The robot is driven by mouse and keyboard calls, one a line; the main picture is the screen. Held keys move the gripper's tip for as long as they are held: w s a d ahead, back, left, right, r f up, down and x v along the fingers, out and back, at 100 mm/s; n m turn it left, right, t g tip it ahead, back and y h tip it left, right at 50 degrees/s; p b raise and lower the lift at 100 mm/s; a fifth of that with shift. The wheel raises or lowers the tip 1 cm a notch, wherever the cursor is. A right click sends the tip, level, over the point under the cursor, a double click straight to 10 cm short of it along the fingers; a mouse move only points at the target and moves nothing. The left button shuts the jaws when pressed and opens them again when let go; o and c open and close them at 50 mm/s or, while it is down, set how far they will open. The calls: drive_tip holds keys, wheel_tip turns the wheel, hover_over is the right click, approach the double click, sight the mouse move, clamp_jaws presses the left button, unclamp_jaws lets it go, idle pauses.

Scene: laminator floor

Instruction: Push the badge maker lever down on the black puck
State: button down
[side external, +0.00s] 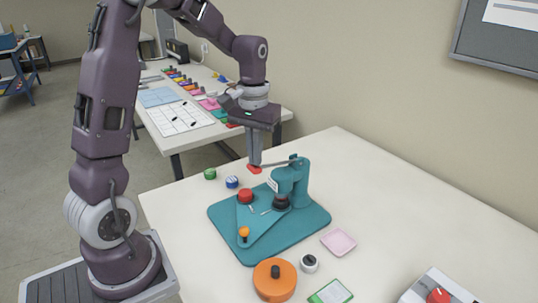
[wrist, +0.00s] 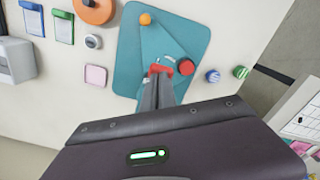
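The teal badge maker (side external: 303,182) stands on a teal base plate (side external: 312,215) on the white table. Its grey lever (side external: 278,163) is raised, roughly level, and ends in a red grip (side external: 254,169). The black puck (side external: 281,202) sits under the press head; it is hidden in the wrist view. A red puck (side external: 246,196) sits on the swing plate beside it, which has an orange knob (side external: 244,231). My gripper (side external: 255,163) points down with its fingers together, its tips at the red grip. In the wrist view, red shows on both sides of the fingertips (wrist: 158,73); contact is unclear.
Green (side external: 210,174) and blue-striped (side external: 232,182) round pieces lie behind the base plate. An orange round container (side external: 274,280), a small white-and-black round piece (side external: 309,263) and a pink square (side external: 338,241) lie in front. The table's right side has free room.

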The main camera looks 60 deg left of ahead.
sight(255, 170)
drive_tip(key=shift+f, duration=2.5)
drive_tip(key=shift+r, duration=5.55)
drive_tip(key=s+d+r+m+t, duration=0.1)
drive_tip(key=s+d+m+t, duration=0.1)
drive_tip(key=s+d, duration=0.5)
drive_tip(key=s+d+r+m+t, duration=0.2)
drive_tip(key=s+d, duration=0.4)
drive_tip(key=s, duration=0.5)
drive_tip(key=shift+s+d+m+t, duration=0.35)
drive_tip(key=shift+m+t, duration=0.45)
drive_tip(key=shift+m, duration=0.2)
